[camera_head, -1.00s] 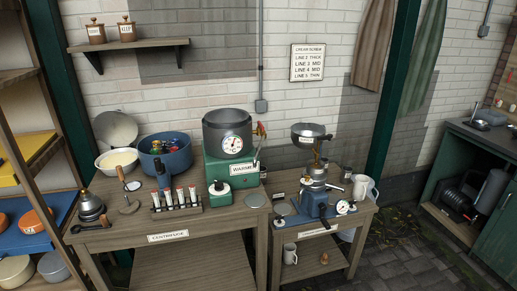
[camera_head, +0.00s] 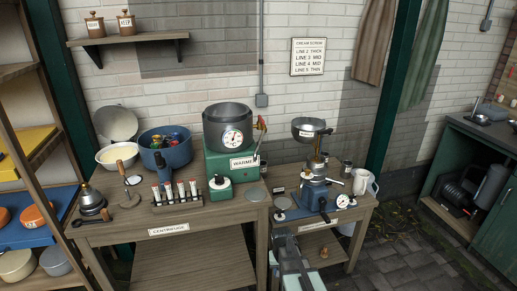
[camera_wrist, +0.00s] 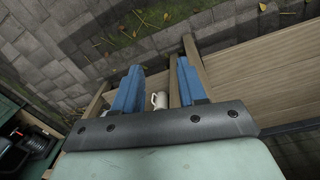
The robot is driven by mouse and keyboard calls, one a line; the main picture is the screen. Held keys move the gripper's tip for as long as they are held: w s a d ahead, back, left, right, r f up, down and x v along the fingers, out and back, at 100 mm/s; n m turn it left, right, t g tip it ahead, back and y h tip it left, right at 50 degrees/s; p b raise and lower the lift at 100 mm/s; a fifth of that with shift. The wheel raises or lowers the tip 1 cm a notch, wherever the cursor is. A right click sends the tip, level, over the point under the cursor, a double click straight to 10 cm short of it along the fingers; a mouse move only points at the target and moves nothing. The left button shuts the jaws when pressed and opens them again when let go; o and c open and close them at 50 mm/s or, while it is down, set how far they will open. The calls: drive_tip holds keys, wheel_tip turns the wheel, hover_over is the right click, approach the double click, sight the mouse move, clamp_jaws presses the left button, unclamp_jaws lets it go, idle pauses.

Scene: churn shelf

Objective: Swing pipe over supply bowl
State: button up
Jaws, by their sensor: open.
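The supply bowl seems to be the grey metal bowl (camera_head: 309,127) on top of the blue cream separator (camera_head: 313,190) on the right-hand bench. In the head view my arm reaches up from below in front of the right-hand bench, below and apart from the bowl. The fingertips are not clear there.
A white jug (camera_head: 361,182) stands at the bench's right end. A test-tube rack (camera_head: 178,195) and a blue pot (camera_head: 171,149) are on the left bench (camera_head: 150,222). Open air surrounds the bowl's front.

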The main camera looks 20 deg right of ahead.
drive_tip(key=w+d+r+m+t, duration=0.1)
drive_tip(key=w+d+r+t, duration=0.1)
drive_tip(key=w+d+r, duration=0.35)
drive_tip(key=w+d+r+t, duration=0.1)
drive_tip(key=w+d+r, duration=0.1)
drive_tip(key=w+r, duration=0.6)
wheel_tip(320, 180, up, 44)
drive_tip(key=m+t, duration=0.1)
drive_tip(key=t, duration=0.1)
hover_over(258, 145)
drive_tip(key=s, duration=0.7)
drive_tip(key=x, duration=0.9)
drive_tip(key=a+x, duration=0.1)
drive_tip(key=x, duration=0.3)
drive_tip(key=shift+w+f, duration=0.3)
clamp_jaws()
